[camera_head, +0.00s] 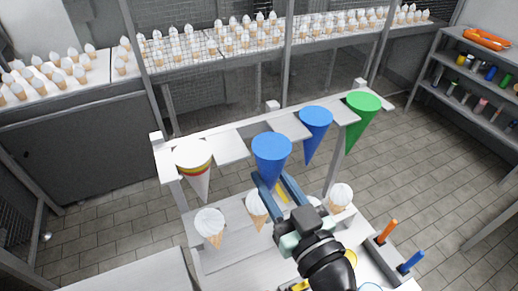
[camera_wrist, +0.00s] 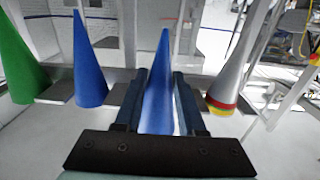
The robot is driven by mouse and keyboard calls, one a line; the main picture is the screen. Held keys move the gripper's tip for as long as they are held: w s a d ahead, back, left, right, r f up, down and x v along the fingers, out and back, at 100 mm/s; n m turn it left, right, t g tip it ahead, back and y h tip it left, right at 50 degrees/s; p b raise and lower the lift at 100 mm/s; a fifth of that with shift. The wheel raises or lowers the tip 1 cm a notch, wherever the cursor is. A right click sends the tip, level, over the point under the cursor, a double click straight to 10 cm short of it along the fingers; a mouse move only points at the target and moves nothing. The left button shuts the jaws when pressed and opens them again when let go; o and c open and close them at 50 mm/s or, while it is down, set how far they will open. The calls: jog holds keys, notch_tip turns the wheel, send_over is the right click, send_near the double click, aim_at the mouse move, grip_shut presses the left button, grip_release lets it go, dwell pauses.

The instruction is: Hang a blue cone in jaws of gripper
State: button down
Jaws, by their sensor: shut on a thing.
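My gripper (camera_head: 270,180) is shut on a blue cone (camera_head: 271,154), which hangs tip down with its wide end up. In the wrist view the held blue cone (camera_wrist: 164,60) lies between the two fingers of my gripper (camera_wrist: 159,74). The white rack (camera_head: 228,147) has plates with gaps between them. The held cone is at the gap between the white cone and the other blue cone; I cannot tell whether it touches the plates. The other blue cone (camera_head: 316,120) hangs in the rack to its right, also in the wrist view (camera_wrist: 89,70).
A green cone (camera_head: 361,115) hangs at the rack's right end. A white cone with a striped rim (camera_head: 196,165) hangs at the left. Ice cream cones (camera_head: 209,225) stand below. Orange (camera_head: 386,231) and blue (camera_head: 410,262) handles stick up at lower right.

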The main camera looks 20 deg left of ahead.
jog(key=shift+b+v, duration=0.75)
jog(key=shift+v, duration=1.35)
jog(key=shift+f, duration=0.1)
jog(key=s+d+f+m+t+h, duration=0.1)
jog(key=d+f+m+t+h, duration=0.1)
jog(key=f+h, duration=0.4)
jog(key=s+d+f+m+t+h, duration=0.2)
jog(key=d+f+m+h, duration=0.3)
jog(key=f, duration=0.6)
jog(key=shift+s+f+m+t+h, duration=0.3)
jog(key=shift+m+t+h, duration=0.3)
jog(key=shift+m+h, duration=0.35)
jog(key=shift+f, duration=0.1)
